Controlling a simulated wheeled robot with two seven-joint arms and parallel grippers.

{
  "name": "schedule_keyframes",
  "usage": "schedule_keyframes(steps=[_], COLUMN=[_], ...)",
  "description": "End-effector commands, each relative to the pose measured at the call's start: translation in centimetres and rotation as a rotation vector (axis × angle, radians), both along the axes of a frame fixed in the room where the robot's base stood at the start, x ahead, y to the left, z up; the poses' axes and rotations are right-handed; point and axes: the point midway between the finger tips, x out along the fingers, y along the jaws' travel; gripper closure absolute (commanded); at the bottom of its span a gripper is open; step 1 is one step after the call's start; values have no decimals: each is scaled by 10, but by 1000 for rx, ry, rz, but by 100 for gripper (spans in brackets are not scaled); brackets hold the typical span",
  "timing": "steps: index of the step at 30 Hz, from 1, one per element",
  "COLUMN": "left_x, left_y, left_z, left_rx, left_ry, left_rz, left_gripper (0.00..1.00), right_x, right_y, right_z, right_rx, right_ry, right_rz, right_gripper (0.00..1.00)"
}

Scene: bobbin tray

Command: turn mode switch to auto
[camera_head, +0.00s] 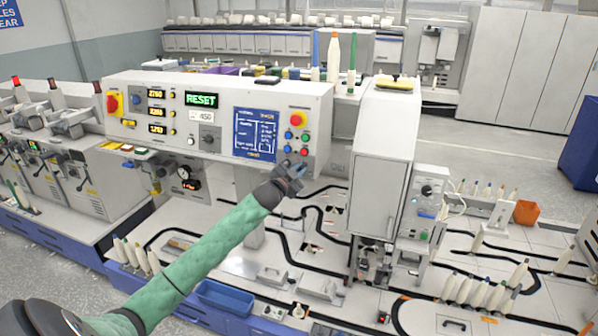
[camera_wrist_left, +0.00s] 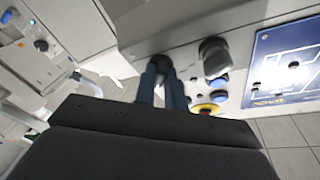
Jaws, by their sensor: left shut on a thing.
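The white machine panel (camera_head: 330,92) carries a screen, an emergency stop, coloured buttons and two dark knobs low on its right side. My right gripper is out of view.
The red and yellow emergency stop (camera_head: 298,118) and the blue screen (camera_head: 256,134) are close to the gripper. A tall grey cabinet (camera_head: 383,150) stands right of the panel. A white deck (camera_head: 325,255) with black tracks and bobbins lies below.

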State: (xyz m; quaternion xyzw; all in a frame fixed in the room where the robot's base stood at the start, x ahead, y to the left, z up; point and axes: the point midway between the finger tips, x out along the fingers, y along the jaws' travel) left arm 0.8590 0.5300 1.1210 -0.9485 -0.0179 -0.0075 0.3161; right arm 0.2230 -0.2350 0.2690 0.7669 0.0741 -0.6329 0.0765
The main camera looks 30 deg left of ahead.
Motion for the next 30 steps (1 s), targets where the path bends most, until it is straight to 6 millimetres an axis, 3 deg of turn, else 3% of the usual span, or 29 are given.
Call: schedule_keyframes(steps=[10, 26, 27, 30], left_x=[0, 0, 0, 0], left_y=[1, 1, 1, 1], left_z=[-1, -1, -1, -1], left_rx=[111, 127, 127, 127], left_ry=[29, 33, 33, 32], left_rz=[-29, -32, -32, -33], left_gripper=[100, 100, 82, 66], right_x=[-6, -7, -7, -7], right_y=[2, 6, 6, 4], right_z=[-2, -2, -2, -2], right_rx=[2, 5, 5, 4], right_ry=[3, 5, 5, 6], right_rz=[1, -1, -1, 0], right_gripper=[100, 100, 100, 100])
